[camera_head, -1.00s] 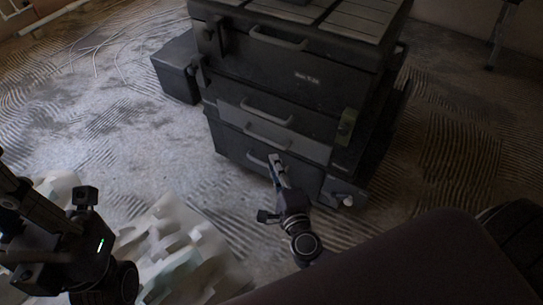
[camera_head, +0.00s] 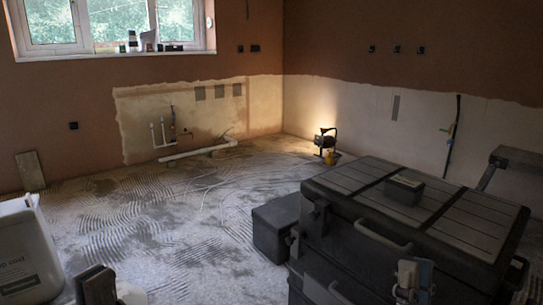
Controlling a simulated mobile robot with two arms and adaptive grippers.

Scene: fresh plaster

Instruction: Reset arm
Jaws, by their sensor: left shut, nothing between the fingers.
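A white tub (camera_head: 28,248) stands at the left. A dark box (camera_head: 273,228) is beside the chest. A lit work lamp (camera_head: 326,143) stands by the far wall. White pipe (camera_head: 197,152) lies near the wall. The plaster-streaked floor (camera_head: 165,225) between is open.

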